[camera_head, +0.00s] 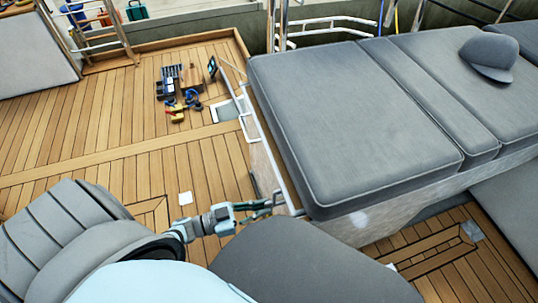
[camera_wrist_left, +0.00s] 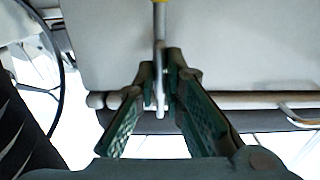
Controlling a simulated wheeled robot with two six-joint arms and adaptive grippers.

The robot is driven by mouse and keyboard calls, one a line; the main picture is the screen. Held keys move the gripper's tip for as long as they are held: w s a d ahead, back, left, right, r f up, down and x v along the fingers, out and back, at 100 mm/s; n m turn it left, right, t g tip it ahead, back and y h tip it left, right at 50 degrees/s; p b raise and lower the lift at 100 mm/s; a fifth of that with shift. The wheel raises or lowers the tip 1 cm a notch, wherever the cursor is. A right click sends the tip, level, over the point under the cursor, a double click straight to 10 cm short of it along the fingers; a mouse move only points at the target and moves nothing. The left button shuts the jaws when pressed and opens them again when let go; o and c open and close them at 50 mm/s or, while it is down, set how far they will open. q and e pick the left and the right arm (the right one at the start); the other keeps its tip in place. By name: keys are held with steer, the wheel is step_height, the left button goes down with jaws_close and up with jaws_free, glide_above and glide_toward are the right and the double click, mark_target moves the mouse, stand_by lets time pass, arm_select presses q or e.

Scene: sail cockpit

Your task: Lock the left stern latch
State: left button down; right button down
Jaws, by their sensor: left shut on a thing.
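My left gripper (camera_head: 268,205) reaches from the left toward the side of the grey cushioned bench in the head view. In the left wrist view my left gripper (camera_wrist_left: 160,78) has its two green-lined fingers closed on a thin grey metal lever, which looks like the stern latch (camera_wrist_left: 159,32). The lever stands upright in that picture, with a yellow part at its top and its lower end showing between the fingers. In the head view the latch is too small to make out beside the fingertips. Whether it is locked I cannot tell. My right gripper is not in view.
A grey bench cushion (camera_head: 350,125) lies right of the gripper, with a grey cap (camera_head: 488,55) farther back. Several tools (camera_head: 180,92) lie on the wooden deck at upper left. A horizontal metal bar (camera_wrist_left: 255,100) runs behind the fingers. Open deck lies left.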

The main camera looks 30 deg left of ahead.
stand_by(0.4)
arm_select(q)
steer(key=c, duration=1.7)
jaws_free()
steer(key=v, duration=1.2)
